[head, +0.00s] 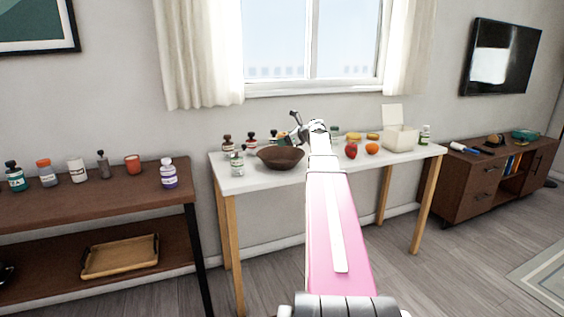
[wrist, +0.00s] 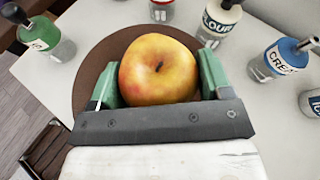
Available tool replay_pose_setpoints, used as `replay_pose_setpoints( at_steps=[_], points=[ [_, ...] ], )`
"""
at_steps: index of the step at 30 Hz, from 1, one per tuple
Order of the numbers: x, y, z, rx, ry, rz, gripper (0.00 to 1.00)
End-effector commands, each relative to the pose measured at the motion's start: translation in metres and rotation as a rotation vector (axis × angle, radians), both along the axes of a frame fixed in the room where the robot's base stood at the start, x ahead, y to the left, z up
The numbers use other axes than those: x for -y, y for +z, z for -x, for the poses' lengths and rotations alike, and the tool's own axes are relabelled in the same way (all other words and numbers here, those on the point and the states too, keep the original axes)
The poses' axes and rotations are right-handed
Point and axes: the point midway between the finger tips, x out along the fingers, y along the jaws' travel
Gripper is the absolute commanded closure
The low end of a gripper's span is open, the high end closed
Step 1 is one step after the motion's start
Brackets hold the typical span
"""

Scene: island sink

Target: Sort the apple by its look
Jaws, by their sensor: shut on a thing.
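A yellow apple with an orange-red blush (wrist: 158,70) sits between the green fingers of my gripper (wrist: 160,66), stem side toward the wrist camera. The gripper is shut on it. Its far side is hidden. The brown bowl (wrist: 92,82) lies beneath the apple in the wrist view; whether they touch I cannot tell. In the head view the bowl (head: 280,158) stands at the left of the white table (head: 235,182), with my gripper (head: 293,121) above and beyond it; the apple is not clear there.
A red fruit (head: 351,150) and an orange one (head: 372,149) lie right of my arm. An open white box (head: 400,139) stands at the table's right. A green-labelled bottle (head: 237,163) is left of the bowl. A cream-labelled bottle (wrist: 287,59) and others stand around it.

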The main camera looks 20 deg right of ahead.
Motion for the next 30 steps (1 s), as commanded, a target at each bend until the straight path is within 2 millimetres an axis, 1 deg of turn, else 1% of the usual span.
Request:
replay_pose_setpoints(
  at_steps=[2, 3, 5, 6, 12, 16, 30],
  points=[
    [0.000, 0.000, 0.000, 0.001, 0.000, -0.001, 0.56],
    [0.000, 0.000, 0.000, 0.001, 0.000, -0.001, 0.21],
    [0.000, 0.000, 0.000, 0.001, 0.000, -0.001, 0.02],
    [0.000, 0.000, 0.000, 0.001, 0.000, -0.001, 0.00],
    [0.000, 0.000, 0.001, -0.001, 0.000, -0.001, 0.00],
    [0.005, 0.004, 0.007, 0.000, -0.001, 0.000, 0.00],
    [0.050, 0.034, 0.067, 0.001, -0.002, -0.001, 0.00]
  ],
)
